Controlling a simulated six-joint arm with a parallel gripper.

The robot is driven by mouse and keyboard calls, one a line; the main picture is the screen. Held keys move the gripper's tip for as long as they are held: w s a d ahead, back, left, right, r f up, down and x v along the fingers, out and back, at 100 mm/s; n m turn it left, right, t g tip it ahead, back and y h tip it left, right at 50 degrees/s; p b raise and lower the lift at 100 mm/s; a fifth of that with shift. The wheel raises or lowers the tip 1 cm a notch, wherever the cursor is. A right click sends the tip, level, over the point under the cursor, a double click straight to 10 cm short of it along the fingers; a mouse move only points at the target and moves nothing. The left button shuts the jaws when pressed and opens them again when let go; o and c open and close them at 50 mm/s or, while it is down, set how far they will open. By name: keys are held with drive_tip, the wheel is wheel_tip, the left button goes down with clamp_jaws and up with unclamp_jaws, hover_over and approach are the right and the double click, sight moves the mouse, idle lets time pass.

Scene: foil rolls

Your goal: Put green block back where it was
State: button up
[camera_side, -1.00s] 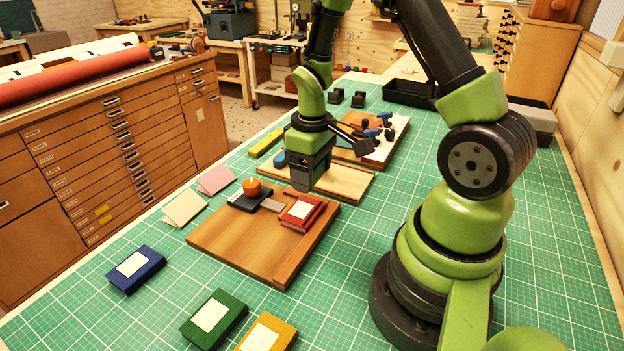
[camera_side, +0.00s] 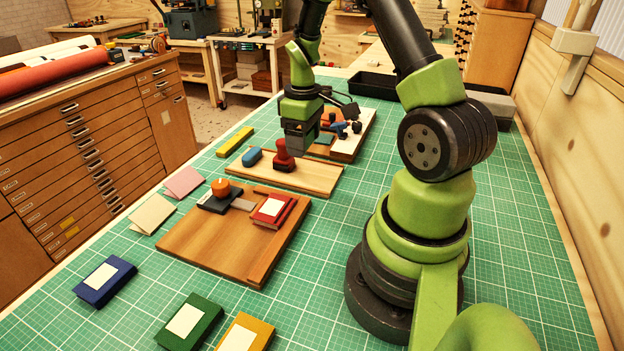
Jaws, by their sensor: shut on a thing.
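The dark green block (camera_side: 206,329) with a white label lies on the mat at the lower left. It sits between the blue block (camera_side: 119,276) and the yellow block (camera_side: 263,332). A matching red block (camera_side: 287,217) lies on the large wooden board (camera_side: 215,255). My gripper (camera_side: 301,150) points down above the far end of the light board (camera_side: 310,178), far behind the green block and away from it. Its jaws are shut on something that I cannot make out. A red stamp (camera_side: 284,158) shows beside the jaws, low to their left.
A black pad with an orange knob (camera_side: 220,188) sits on the large board. A blue piece (camera_side: 252,157) lies on the light board and a yellow bar (camera_side: 235,141) beyond it. A board with small tools (camera_side: 352,140) stands behind. Bare mat surrounds the front blocks.

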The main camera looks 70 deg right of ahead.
drive_tip(key=s+d, duration=0.1)
drive_tip(key=d, duration=0.3)
hover_over(319, 176)
wheel_tip(319, 176, down, 5)
drive_tip(key=shift+r, duration=0.1)
drive_tip(key=shift+f, duration=2.35)
drive_tip(key=shift+f, duration=0.1)
drive_tip(key=o, duration=0.5)
drive_tip(key=shift+o, duration=0.2)
